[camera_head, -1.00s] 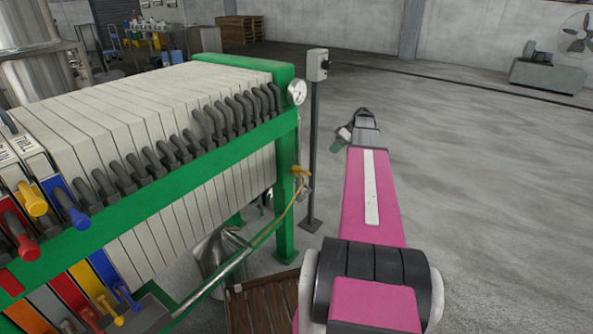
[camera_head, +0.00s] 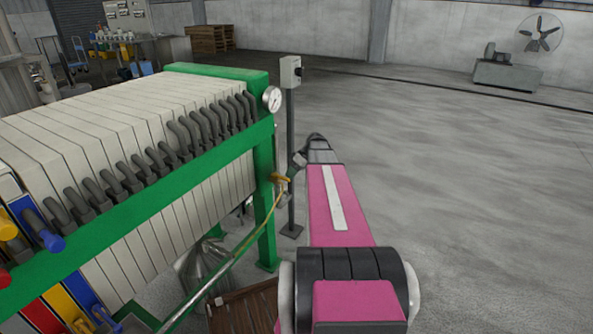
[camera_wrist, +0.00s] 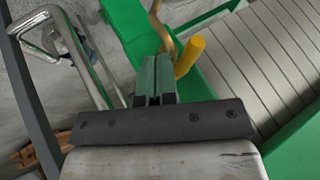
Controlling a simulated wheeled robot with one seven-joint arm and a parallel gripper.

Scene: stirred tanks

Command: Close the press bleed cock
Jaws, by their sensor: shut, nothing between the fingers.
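The press bleed cock has a yellow lever (camera_head: 281,178) on the front corner post of the green press frame, below the dial gauge. In the wrist view the lever (camera_wrist: 190,57) stands tilted just right of my fingertips, with a bent brass pipe (camera_wrist: 160,28) beyond them. My gripper (camera_head: 296,162) is at the end of my pink arm, close to the cock on its right side. In the wrist view its green-tipped fingers (camera_wrist: 156,68) are together with nothing held. I cannot tell whether they touch the lever.
The filter press with pale plates (camera_head: 130,130) fills the left. A grey control box (camera_head: 290,72) on a post stands just behind the cock. A pressure gauge (camera_head: 271,99) sits above it. A wooden pallet (camera_head: 245,306) lies below. The floor to the right is clear.

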